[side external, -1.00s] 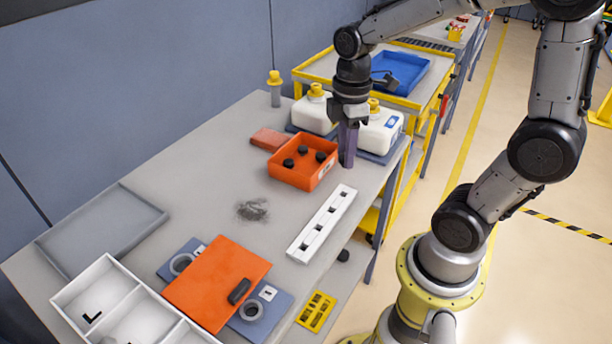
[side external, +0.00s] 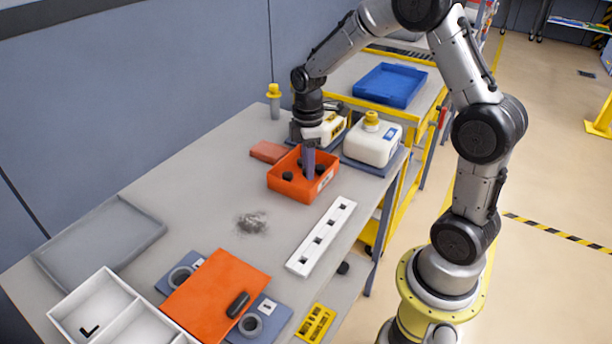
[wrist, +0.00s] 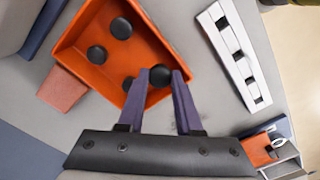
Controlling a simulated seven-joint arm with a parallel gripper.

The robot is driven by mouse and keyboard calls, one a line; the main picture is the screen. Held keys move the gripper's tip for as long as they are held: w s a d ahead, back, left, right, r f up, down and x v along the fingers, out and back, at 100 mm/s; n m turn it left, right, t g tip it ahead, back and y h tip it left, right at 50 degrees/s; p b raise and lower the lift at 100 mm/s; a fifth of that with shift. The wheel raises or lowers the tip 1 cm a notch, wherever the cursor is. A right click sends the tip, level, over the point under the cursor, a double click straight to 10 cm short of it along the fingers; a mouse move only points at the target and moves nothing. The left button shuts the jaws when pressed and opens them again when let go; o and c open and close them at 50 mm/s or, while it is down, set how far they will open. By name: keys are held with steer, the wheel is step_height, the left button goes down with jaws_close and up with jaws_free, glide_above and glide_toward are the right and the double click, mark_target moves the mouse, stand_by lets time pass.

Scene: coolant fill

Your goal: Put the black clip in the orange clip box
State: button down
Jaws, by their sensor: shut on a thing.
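The orange clip box (side external: 289,191) stands on the grey bench near its far end, and it also shows in the wrist view (wrist: 76,46). Inside it lie loose black round clips, one near the far corner (wrist: 121,28), one at the left (wrist: 97,54) and one partly seen beside my finger (wrist: 128,83). My gripper (side external: 308,179) points down at the box, its purple fingers within the box's outline. In the wrist view the fingers are shut on a black clip (wrist: 160,76) by one corner of the box. I cannot tell whether this clip touches the box floor.
A white slotted strip (side external: 322,238) lies right of the box. A reddish block (side external: 267,152) is behind it. White jugs with yellow caps (side external: 371,146) stand close by at the right. An orange panel with a black handle (side external: 214,289) lies nearer. The bench middle is mostly clear.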

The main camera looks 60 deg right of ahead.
steer(key=shift+w+d+f, duration=0.1)
steer(key=shift+w+f, duration=0.2)
steer(key=shift+f, duration=1.7)
steer(key=shift+f, duration=0.1)
steer(key=c, duration=0.9)
jaws_free()
steer(key=shift+o, duration=0.2)
